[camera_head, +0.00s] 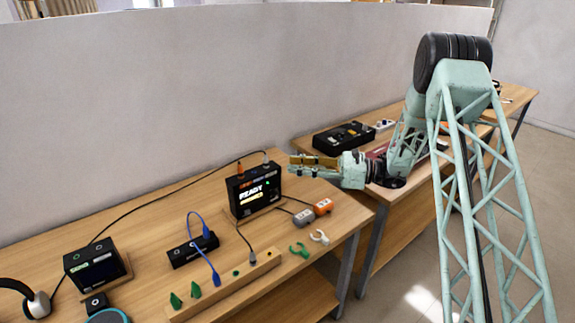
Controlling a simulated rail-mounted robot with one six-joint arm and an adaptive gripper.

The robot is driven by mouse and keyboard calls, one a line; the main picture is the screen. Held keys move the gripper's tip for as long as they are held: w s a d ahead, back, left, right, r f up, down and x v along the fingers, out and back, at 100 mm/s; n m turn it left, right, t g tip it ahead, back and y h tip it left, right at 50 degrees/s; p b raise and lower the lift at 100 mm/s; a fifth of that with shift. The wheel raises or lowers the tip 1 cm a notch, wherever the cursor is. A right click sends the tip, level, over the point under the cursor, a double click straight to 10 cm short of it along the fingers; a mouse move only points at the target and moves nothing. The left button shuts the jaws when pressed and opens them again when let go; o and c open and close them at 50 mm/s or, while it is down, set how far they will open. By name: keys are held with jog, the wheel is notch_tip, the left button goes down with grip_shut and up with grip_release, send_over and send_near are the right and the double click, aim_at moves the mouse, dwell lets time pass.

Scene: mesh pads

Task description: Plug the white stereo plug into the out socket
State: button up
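A black box with a lit "READY" display (254,192) stands upright on the near bench. An orange plug (240,169) and a pale plug (266,159) stand at its top edge; I cannot tell whether the pale one is the white stereo plug. A grey plug (303,217) and an orange one (322,206) lie on the bench to its right, with cables. No label marks the out socket clearly enough to read. My gripper (298,165) reaches left, above the bench to the right of the box. Its fingers are too small to tell if open or shut.
A small black hub (193,250) with blue cables and a wooden strip (225,287) with green pieces lie left. Green (299,250) and white (319,237) clips lie near the front edge. A second display box (97,265) stands far left. Black equipment (343,137) is behind.

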jog(key=shift+s+d, duration=0.15)
jog(key=shift+d, duration=0.35)
jog(key=shift+r, duration=0.1)
dwell(0.5)
jog(key=s+a+r+n+g+h, duration=0.1)
jog(key=s+r+n+g+h, duration=0.15)
jog(key=s+r, duration=0.55)
jog(key=s+a+r+n+g+h, duration=0.15)
jog(key=s+r+n, duration=0.25)
jog(key=s, duration=0.7)
jog(key=s+a+r+n+g+h, duration=0.1)
jog(key=s+r+n+h, duration=0.25)
jog(key=s+r, duration=0.5)
jog(key=s+d+r+n+t+h, duration=0.1)
jog(key=s+d, duration=0.4)
jog(key=s, duration=0.6)
jog(key=s+d+r+n+t+h, duration=0.1)
jog(key=s+d+n+h, duration=0.4)
jog(key=s, duration=0.6)
jog(key=s+d+r+n+t+h, duration=0.1)
jog(key=s+d+n+t+h, duration=0.2)
jog(key=s+d, duration=0.4)
jog(key=shift+s+d+r+n+t+h, duration=0.25)
jog(key=shift+s+n+h, duration=0.35)
jog(key=shift+s, duration=1.3)
